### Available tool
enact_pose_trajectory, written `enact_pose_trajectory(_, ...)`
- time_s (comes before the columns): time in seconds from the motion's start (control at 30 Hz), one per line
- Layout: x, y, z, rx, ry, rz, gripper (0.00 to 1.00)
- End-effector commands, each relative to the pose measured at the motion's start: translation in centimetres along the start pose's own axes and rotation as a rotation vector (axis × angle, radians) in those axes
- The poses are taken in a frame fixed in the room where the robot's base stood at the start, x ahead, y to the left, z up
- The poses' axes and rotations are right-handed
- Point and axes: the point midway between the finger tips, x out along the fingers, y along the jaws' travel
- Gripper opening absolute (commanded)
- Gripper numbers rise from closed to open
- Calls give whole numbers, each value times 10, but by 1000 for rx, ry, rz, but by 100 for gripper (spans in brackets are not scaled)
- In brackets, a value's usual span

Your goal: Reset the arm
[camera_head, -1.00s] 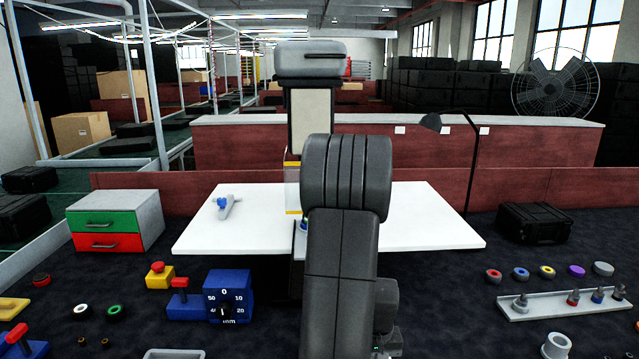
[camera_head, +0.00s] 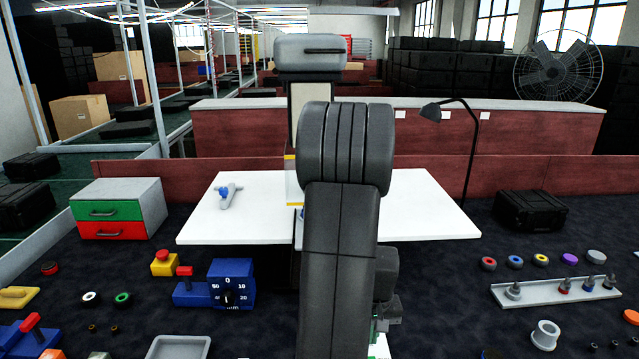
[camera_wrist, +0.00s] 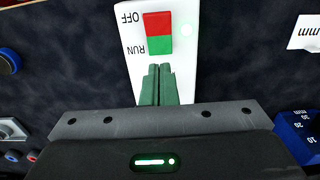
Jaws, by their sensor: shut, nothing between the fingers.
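My arm rises through the middle of the head view, and its links hide part of the white table (camera_head: 420,215) behind it. My gripper (camera_wrist: 158,68) shows in the wrist view with its two green fingers together and nothing between them. Just past the fingertips is a white switch panel (camera_wrist: 187,60) with a red and green rocker (camera_wrist: 158,33) marked OFF and RUN. The fingertips overlap the panel in the picture; I cannot tell whether they touch it. In the head view the gripper is mostly hidden low behind the arm.
A blue dial box (camera_head: 231,284) and a yellow button box (camera_head: 164,263) sit left of my arm. A grey tray with pegs (camera_head: 550,292) lies to the right, near several coloured rings. A drawer unit (camera_head: 117,208) stands at left, a black case (camera_head: 531,210) at right.

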Motion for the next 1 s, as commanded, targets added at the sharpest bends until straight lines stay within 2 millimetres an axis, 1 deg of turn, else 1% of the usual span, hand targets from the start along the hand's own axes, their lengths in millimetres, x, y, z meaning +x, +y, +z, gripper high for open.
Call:
enact_pose_trajectory(0.03,-4,0,0,0,0,0,0)
enact_pose_trajectory(0.33,-3,0,0,0,0,0,0)
enact_pose_trajectory(0.53,4,0,0,0,0,0,0)
enact_pose_trajectory(0.67,15,0,0,0,0,0,0)
enact_pose_trajectory(1.0,58,0,0,0,0,0,0)
